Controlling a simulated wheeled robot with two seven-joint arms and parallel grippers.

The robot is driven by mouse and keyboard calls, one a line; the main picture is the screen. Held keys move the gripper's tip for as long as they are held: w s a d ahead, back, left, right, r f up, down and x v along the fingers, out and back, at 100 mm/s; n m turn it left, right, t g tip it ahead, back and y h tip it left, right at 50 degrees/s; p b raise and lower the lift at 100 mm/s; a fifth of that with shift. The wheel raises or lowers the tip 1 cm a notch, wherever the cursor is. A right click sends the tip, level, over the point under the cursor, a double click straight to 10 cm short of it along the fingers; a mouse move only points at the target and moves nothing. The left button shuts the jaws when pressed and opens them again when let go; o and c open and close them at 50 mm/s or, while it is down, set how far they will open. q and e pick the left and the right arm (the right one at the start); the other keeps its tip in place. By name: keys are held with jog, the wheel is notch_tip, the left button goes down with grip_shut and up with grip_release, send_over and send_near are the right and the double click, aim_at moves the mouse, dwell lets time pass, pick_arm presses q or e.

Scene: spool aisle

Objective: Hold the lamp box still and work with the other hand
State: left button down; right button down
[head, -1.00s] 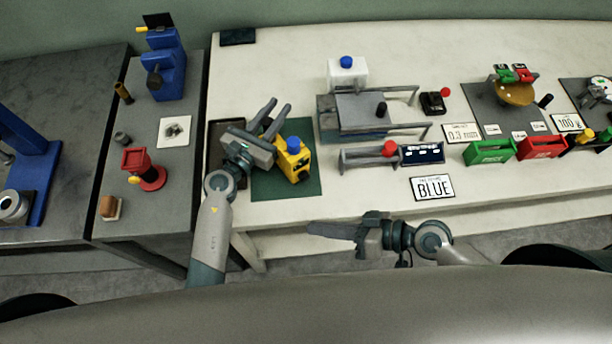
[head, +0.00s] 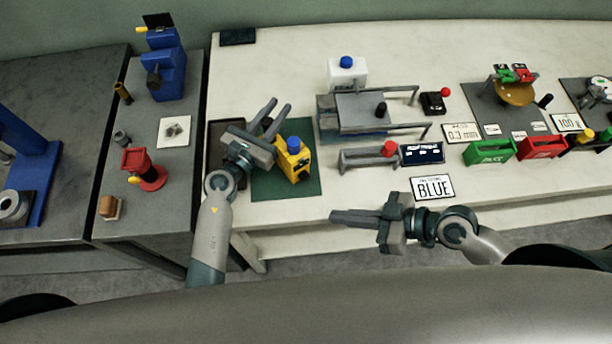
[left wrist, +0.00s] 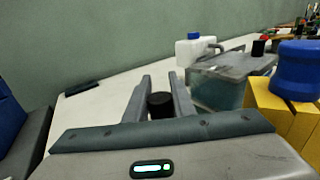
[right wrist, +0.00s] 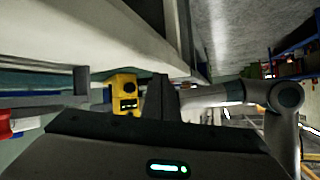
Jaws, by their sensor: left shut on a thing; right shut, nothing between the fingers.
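The lamp box is the yellow box (head: 298,168) with a blue cap (head: 294,145), on a green mat (head: 312,184). It also shows in the left wrist view (left wrist: 291,122) and the right wrist view (right wrist: 124,92). My left gripper (head: 278,106) is over the mat, just left of the box. In the left wrist view a black cylinder (left wrist: 160,104) sits between its fingers, and the gripper is shut on it. I cannot tell whether the cylinder belongs to the box. My right gripper (head: 335,216) is shut and empty at the table's front edge, right of the box.
A red-knobbed rail (head: 368,156) and a BLUE sign (head: 433,188) lie near the front edge. Green (head: 490,150) and red (head: 541,147) bins stand further right.

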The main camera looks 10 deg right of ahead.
jog(key=shift+w+a, duration=0.7)
jog(key=shift+w, duration=0.5)
jog(key=shift+w+a, duration=0.65)
jog(key=shift+w, duration=0.5)
jog(key=shift+w+a, duration=0.7)
jog(key=shift+w, duration=0.5)
jog(key=shift+w+a, duration=0.5)
jog(key=shift+w, duration=0.4)
dwell(0.4)
jog(key=shift+s+d, duration=0.1)
jog(key=shift+s, duration=0.05)
jog(key=shift+s+d, duration=0.4)
jog(key=shift+s, duration=0.35)
dwell(0.3)
jog(key=shift+s+d, duration=0.4)
jog(key=shift+s, duration=0.35)
jog(key=shift+s+d, duration=0.45)
jog(key=shift+s, duration=0.25)
jog(key=shift+s+d, duration=0.4)
jog(key=shift+s, duration=0.35)
pick_arm(q)
jog(key=c, duration=1.4)
grip_release()
jog(key=shift+c, duration=0.2)
